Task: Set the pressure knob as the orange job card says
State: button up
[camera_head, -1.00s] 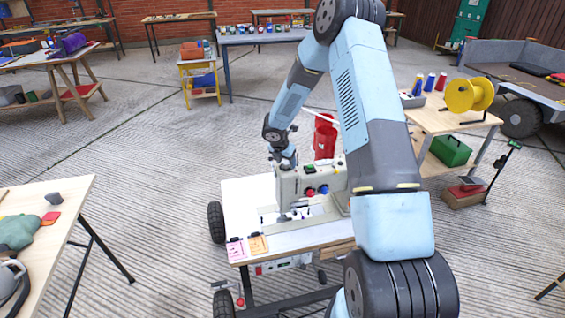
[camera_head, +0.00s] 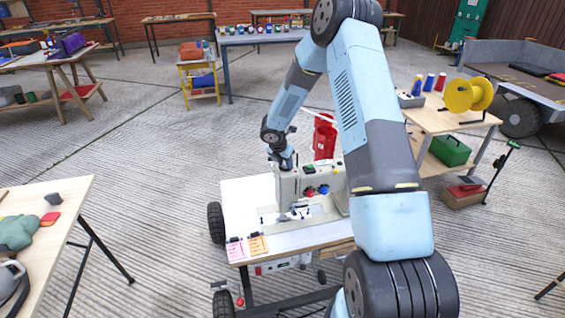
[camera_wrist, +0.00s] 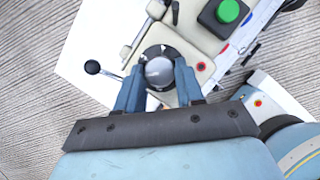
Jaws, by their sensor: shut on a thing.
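The machine (camera_head: 288,190), a pale box on a cart, stands in the middle of the head view. The pressure knob (camera_wrist: 159,72), seen in the wrist view, is a round grey knob on a dark dial on the machine's top. My gripper (camera_wrist: 159,80) is shut on it, with one blue finger on each side; in the head view my gripper (camera_head: 284,161) is at the machine's top left. The dial's marks are mostly hidden or too small to read. The orange job card (camera_head: 257,244) lies at the cart's front edge; its writing is too small to read.
A pink card (camera_head: 235,249) lies left of the orange one. A green button (camera_wrist: 228,11) and a black ball-ended lever (camera_wrist: 92,67) are close to my gripper. Concrete floor is free left of the cart.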

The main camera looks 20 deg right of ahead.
jog(key=shift+w+r, duration=0.1)
jog(key=shift+w, duration=0.1)
jog(key=shift+c, duration=0.2)
jog(key=shift+m, duration=0.5)
jog(key=m+g, duration=0.1)
jog(key=m, duration=0.2)
jog(key=m+g+h, duration=0.1)
jog(key=m, duration=0.1)
jog(key=shift+w+m, duration=0.2)
jog(key=shift+m, duration=0.2)
jog(key=shift+w+d+m+g, duration=0.1)
jog(key=shift+m+g, duration=0.45)
jog(key=shift+m, duration=0.7)
jog(key=shift+w+m+g, duration=0.1)
jog(key=shift+m+g, duration=0.45)
jog(key=shift+m, duration=0.7)
jog(key=o, duration=1)
jog(key=shift+s, duration=0.15)
jog(key=v, duration=1.3)
jog(key=shift+r, duration=0.25)
